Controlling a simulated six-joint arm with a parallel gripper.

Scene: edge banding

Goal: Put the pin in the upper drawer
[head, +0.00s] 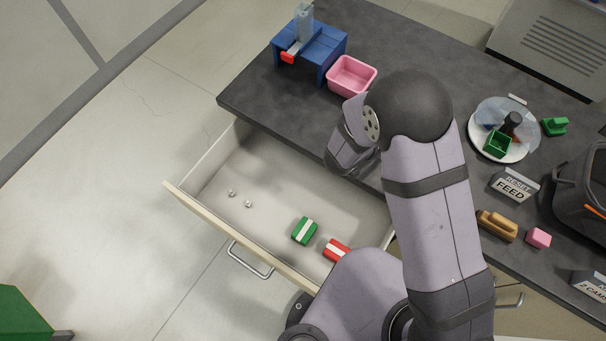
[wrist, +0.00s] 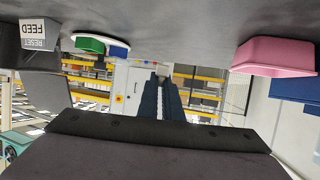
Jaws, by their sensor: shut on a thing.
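The upper drawer (head: 270,185) is pulled out from the dark worktop in the head view. It holds two small metal pieces, a green block with a white stripe (head: 304,230) and a red block with a white stripe (head: 336,250). My wrist is above the drawer's back edge by the worktop; the fingertips are hidden in the head view. In the wrist view my gripper (wrist: 160,98) has its dark fingers close together, shut on a thin pale strip, which looks like the pin (wrist: 160,104). Its full shape is hidden.
A pink bin (head: 351,77) and a blue stand (head: 312,48) are on the worktop at the back left of my arm. A white plate (head: 483,143), a feed label block (head: 514,185) and a dark bag (head: 583,205) are to the right. The drawer's left part is mostly clear.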

